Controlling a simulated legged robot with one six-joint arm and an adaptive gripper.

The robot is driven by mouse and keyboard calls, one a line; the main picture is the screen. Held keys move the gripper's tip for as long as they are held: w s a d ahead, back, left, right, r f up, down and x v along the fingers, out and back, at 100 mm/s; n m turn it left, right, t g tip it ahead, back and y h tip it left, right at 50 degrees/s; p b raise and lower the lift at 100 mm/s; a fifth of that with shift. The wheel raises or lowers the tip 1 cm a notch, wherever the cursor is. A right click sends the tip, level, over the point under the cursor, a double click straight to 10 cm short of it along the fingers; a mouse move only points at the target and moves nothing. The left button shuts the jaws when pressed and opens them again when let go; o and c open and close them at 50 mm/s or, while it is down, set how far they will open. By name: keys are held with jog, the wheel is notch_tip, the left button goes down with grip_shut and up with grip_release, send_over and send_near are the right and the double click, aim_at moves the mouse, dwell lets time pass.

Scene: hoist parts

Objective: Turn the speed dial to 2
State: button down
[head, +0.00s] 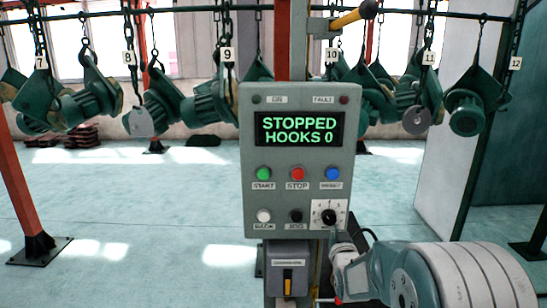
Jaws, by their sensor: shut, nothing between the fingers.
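The speed dial (329,216) is a black knob on a white plate at the lower right of the grey control panel (249,205). Its scale marks and pointer are too small to read. My gripper (341,243) is just below and slightly right of the dial, in front of the panel's lower right corner. It is small in view and partly hidden by my arm. It is shut and empty. I cannot tell whether it touches the panel. The panel's display (299,129) reads "STOPPED HOOKS 0".
Green, red and blue buttons (297,174) sit above a white button (264,215) and a black button (296,215), close left of the dial. A box with a yellow-tipped lever (288,279) is below. Numbered hooks with green hoist parts (205,105) hang behind. An orange post (20,185) stands left.

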jog(key=shift+r, duration=0.15)
jog(key=s, duration=0.6)
jog(key=shift+f, duration=0.45)
jog(key=shift+d, duration=0.1)
jog(key=shift+w+a, duration=0.5)
jog(key=shift+w, duration=0.5)
jog(key=shift+w+a, duration=0.45)
jog(key=shift+w, duration=0.6)
jog(key=shift+w+a, duration=0.5)
jog(key=shift+w, duration=0.5)
jog(key=shift+d+r, duration=0.15)
jog(key=shift+r, duration=0.25)
